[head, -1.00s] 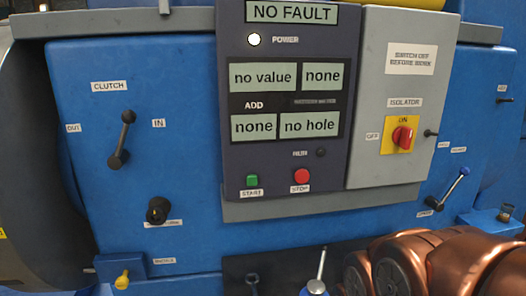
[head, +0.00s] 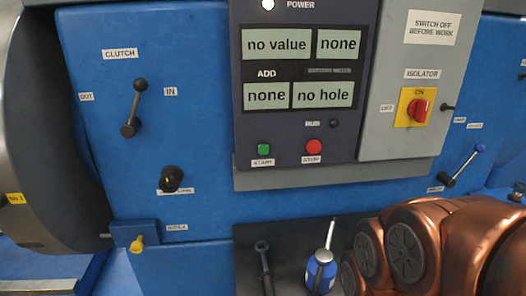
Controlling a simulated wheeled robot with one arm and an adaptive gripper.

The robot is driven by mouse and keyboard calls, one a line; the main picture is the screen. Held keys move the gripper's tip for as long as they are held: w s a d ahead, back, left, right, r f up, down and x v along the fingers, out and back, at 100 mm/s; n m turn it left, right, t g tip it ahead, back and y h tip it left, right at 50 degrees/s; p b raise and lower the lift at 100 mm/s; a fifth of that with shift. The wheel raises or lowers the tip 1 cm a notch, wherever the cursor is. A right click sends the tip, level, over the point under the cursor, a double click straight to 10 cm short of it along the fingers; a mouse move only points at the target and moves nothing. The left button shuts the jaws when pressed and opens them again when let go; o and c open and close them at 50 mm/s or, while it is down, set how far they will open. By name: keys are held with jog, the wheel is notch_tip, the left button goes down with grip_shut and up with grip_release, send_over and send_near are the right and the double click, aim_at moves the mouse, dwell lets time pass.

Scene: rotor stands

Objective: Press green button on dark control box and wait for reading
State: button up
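The dark control box (head: 352,128) is mounted on the blue machine in the head view. Its green button (head: 264,149) sits at the lower left above a START label. A red button (head: 314,147) with a STOP label is to its right. The displays (head: 302,70) read "no value", "none", "none" and "no hole". The power lamp (head: 268,4) is lit white. The copper-coloured parts at the lower right look like my own arm (head: 465,235). My gripper's fingertips are not visible, and nothing touches the green button.
A grey isolator box (head: 440,110) with a red knob (head: 418,106) at ON adjoins the control box. A clutch lever (head: 134,108) and a black knob (head: 171,179) stick out at left. A blue oil can (head: 320,270) and a dark tool (head: 264,268) are below.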

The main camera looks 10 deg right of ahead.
grip_shut()
dwell(1.4)
